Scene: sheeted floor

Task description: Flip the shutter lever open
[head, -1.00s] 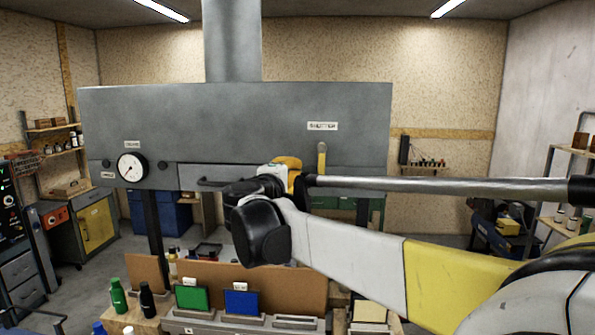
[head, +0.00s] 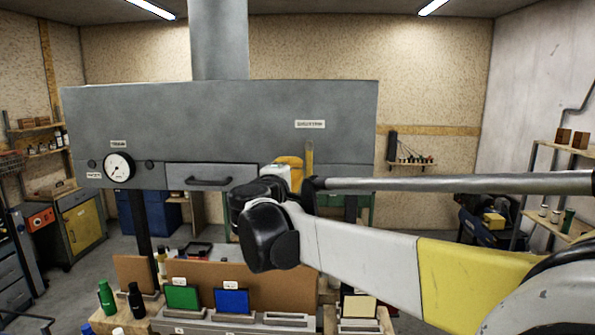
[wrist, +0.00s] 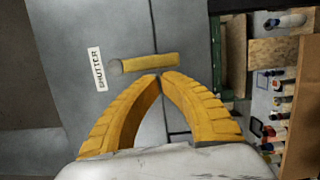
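The shutter lever (head: 309,156) is a yellow bar on the front of the grey hood (head: 230,120), below the SHUTTER label (head: 310,124). It hangs down from its pivot; its lower end is hidden behind my arm in the head view. In the wrist view the whole lever (wrist: 150,63) lies sideways, with its round pivot at the left. My gripper (wrist: 160,76) has its yellow fingertips together, with nothing visible between them. The tips appear just beside the lever's free half; I cannot tell whether they touch it. In the head view my gripper (head: 290,170) is left of the lever.
A drawer with a dark handle (head: 208,181) and a round gauge (head: 118,167) are on the hood's left part. Below is a bench with a brown board (head: 270,285), green and blue panels, and bottles (head: 106,297). A shelf (head: 570,150) stands at the right.

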